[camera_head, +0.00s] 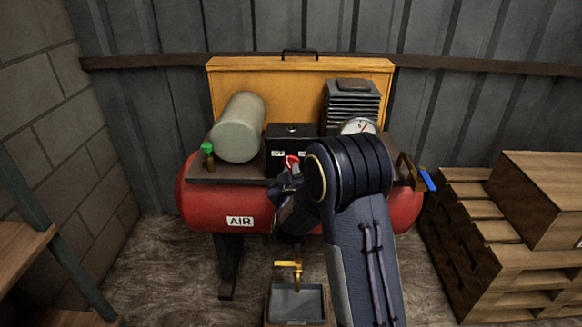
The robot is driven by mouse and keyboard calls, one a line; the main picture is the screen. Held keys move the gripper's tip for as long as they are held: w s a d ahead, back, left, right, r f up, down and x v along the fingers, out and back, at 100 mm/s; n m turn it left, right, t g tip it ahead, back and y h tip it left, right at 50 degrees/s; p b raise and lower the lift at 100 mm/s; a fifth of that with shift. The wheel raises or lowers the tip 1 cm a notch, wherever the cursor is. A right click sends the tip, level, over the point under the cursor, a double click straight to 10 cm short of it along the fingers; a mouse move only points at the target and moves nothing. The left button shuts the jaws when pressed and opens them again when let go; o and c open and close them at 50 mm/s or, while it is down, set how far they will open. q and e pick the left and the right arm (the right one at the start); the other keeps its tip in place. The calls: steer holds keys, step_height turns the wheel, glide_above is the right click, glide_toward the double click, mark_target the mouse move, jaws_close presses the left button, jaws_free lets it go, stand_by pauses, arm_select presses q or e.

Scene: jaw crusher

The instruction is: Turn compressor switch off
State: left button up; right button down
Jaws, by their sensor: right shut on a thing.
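The compressor has a red tank (205,205) marked AIR, standing against the corrugated wall. On its top plate sits a black switch box (279,143) with small white labels, one of which reads OFF. A small red switch (291,161) shows at the front of the box, low and right of centre. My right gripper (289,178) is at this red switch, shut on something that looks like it. My wrist and forearm hide the fingertips in part and the right half of the tank. My left gripper is not in view.
A grey cylinder (239,127), a finned block (352,103) and a gauge (358,126) stand near the box. Wooden pallets and a carton (540,195) fill the right. A tray (296,304) with a brass tap is below. Shelves (22,250) stand at left.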

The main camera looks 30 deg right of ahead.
steer(key=shift+n+p, duration=0.75)
steer(key=shift+n, duration=0.95)
steer(key=c, duration=1.4)
jaws_free()
steer(key=shift+s, duration=0.1)
steer(key=v, duration=0.7)
steer(key=shift+s+p, duration=0.35)
steer(key=shift+p, duration=0.05)
steer(key=shift+a, duration=0.1)
